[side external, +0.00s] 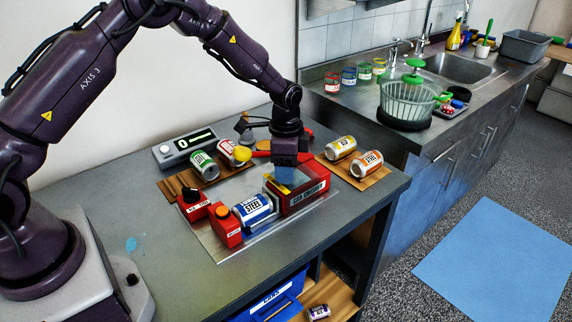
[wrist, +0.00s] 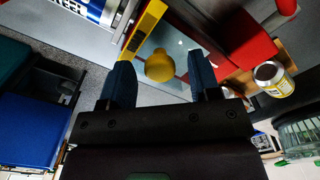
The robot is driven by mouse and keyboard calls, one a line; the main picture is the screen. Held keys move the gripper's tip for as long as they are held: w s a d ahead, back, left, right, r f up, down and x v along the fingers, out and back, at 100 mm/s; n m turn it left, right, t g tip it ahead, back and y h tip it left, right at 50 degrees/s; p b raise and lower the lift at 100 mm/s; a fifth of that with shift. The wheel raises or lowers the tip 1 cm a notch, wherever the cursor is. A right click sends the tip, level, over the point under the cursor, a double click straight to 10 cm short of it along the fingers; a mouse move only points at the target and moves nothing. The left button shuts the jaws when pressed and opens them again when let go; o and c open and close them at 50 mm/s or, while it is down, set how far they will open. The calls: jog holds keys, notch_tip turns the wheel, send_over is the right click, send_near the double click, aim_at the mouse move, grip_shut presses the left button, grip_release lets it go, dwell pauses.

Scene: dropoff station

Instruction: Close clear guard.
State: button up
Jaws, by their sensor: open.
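The red can crusher (side external: 303,197) stands on a metal plate at the middle of the bench, with a blue and white steel can (side external: 252,209) lying at its left end. My gripper (side external: 285,175) is over the crusher, fingers down. In the wrist view my gripper (wrist: 161,72) is open, with a round yellow knob (wrist: 160,66) between its blue fingers; contact cannot be told. A yellow bar (wrist: 146,28) lies beside the knob. A pale, see-through-looking panel (wrist: 178,42) behind the knob may be the clear guard; its edges are hard to make out.
Cans lie on wooden boards (side external: 376,180) on both sides. The bench's front left is mostly clear.

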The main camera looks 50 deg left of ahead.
grip_shut()
jog(key=s, duration=1.1)
jog(key=shift+s, duration=0.4)
grip_release()
notch_tip(320, 180, up, 13)
dwell(0.4)
